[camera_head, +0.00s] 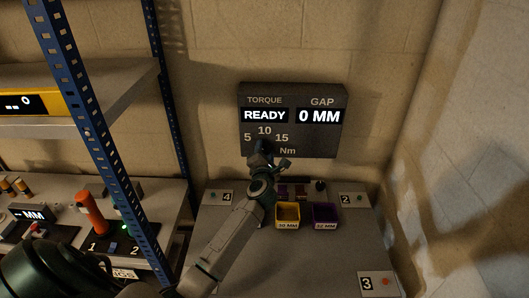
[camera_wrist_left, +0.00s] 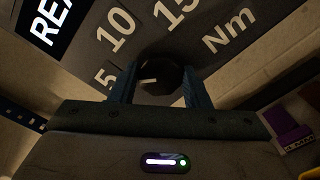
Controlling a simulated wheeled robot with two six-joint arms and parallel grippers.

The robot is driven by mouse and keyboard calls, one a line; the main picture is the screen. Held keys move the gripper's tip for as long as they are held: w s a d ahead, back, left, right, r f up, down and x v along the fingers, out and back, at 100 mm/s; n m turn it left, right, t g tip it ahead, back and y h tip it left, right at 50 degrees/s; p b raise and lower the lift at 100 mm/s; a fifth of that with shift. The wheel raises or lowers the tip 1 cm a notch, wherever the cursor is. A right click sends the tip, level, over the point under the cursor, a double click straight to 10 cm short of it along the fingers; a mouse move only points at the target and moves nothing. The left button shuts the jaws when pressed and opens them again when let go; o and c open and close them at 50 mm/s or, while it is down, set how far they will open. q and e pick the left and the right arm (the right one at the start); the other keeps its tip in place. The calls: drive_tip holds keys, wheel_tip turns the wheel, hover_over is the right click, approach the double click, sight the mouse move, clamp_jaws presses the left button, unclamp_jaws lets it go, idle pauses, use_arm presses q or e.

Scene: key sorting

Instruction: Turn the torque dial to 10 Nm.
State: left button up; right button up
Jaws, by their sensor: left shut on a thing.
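The torque dial is a round black knob (camera_wrist_left: 165,75) on the dark panel (camera_head: 326,145). Its short white mark points left in the left wrist view, toward the printed 5 (camera_wrist_left: 104,78); the printed 10 (camera_wrist_left: 115,31) is farther round, above. In the head view the knob is mostly hidden behind my wrist. My left gripper (camera_head: 263,152) is shut on the dial, with one blue finger on each side of it in the left wrist view (camera_wrist_left: 160,83). The panel's displays read READY (camera_head: 265,116) and 0 MM (camera_head: 320,116). My right gripper is not in view.
Below the panel, a grey table (camera_head: 290,268) holds a yellow bin (camera_head: 288,225) and a purple bin (camera_head: 325,224). Button plates marked 4 (camera_head: 227,198), 2 (camera_head: 346,199) and 3 (camera_head: 367,284) lie around them. A blue-post shelf (camera_head: 85,125) stands at left.

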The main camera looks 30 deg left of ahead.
use_arm(q)
drive_tip(key=m, duration=0.6)
drive_tip(key=shift+f, duration=0.15)
drive_tip(key=shift+m, duration=1.8)
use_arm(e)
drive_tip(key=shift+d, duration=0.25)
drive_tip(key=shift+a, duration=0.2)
use_arm(q)
drive_tip(key=o, duration=1)
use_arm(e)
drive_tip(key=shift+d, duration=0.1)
